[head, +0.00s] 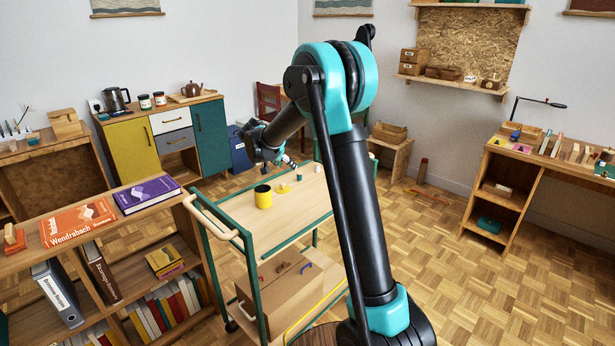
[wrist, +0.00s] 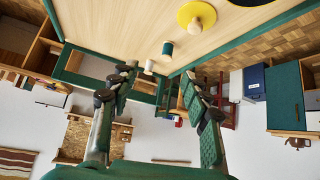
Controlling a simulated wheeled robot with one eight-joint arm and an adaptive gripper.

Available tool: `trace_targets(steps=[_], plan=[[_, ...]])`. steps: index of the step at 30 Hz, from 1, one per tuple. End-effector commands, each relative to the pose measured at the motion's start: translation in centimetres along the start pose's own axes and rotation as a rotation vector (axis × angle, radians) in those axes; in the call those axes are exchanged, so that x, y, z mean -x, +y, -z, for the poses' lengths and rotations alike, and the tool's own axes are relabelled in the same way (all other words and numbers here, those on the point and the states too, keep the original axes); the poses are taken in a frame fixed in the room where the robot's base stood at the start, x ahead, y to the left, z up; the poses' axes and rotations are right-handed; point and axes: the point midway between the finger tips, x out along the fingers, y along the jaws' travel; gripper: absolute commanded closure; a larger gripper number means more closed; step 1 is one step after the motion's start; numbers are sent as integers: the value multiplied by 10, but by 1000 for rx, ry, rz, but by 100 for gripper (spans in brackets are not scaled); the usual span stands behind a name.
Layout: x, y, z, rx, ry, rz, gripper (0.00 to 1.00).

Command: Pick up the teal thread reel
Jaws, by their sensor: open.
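The teal thread reel (head: 299,177) is small and stands on the wooden top of a green-framed trolley (head: 285,216). In the wrist view the reel (wrist: 167,48) shows as a teal piece with a pale end, above and just right of the gap between my fingertips. My gripper (wrist: 159,73) is open, with nothing between its fingers. In the head view my gripper (head: 288,160) hangs over the far part of the trolley top, apart from the reel.
A bookshelf (head: 150,222) stands left of the trolley; open parquet floor lies to the right.

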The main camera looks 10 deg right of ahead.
Motion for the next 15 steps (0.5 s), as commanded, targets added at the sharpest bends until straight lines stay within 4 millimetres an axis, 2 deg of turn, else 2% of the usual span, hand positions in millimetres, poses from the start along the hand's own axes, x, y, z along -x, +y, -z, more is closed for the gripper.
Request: trace_targets(steps=[1,4,8,15], plan=[[-3,-12,2,-13,13,0,53],[-5,-25,5,-33,30,-1,53],[-15,-29,6,-43,37,-2,53],[-60,-27,8,-44,37,-4,53]])
